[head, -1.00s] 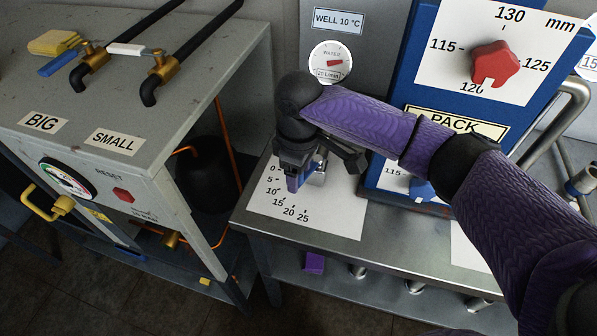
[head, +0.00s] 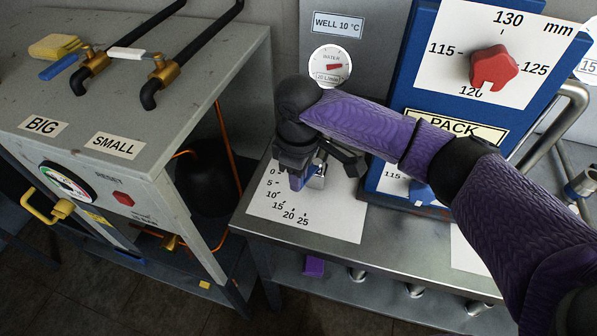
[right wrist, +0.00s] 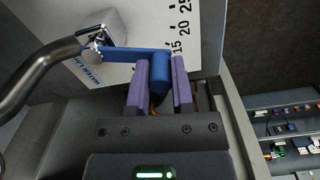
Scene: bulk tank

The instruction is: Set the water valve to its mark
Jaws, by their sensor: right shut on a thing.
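The water valve has a blue lever handle (right wrist: 124,53) on a silver body (right wrist: 103,28); the silver body also shows in the head view (head: 319,173). My right gripper (right wrist: 164,88) is shut on the round blue end of the lever, one purple finger on each side. In the right wrist view the lever points toward the area beside the 15. In the head view my right gripper (head: 297,182) hides most of the lever. The white scale plate (head: 335,222) runs from 0 to 25. The round water gauge (head: 330,67) has a red pointer. My left gripper is not in view.
A blue panel (head: 405,110) with a red knob (head: 493,66) stands right of the valve, behind my right arm. A grey cabinet (head: 190,100) with brass taps stands at the left. The steel table's (head: 375,243) front edge lies below the scale plate.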

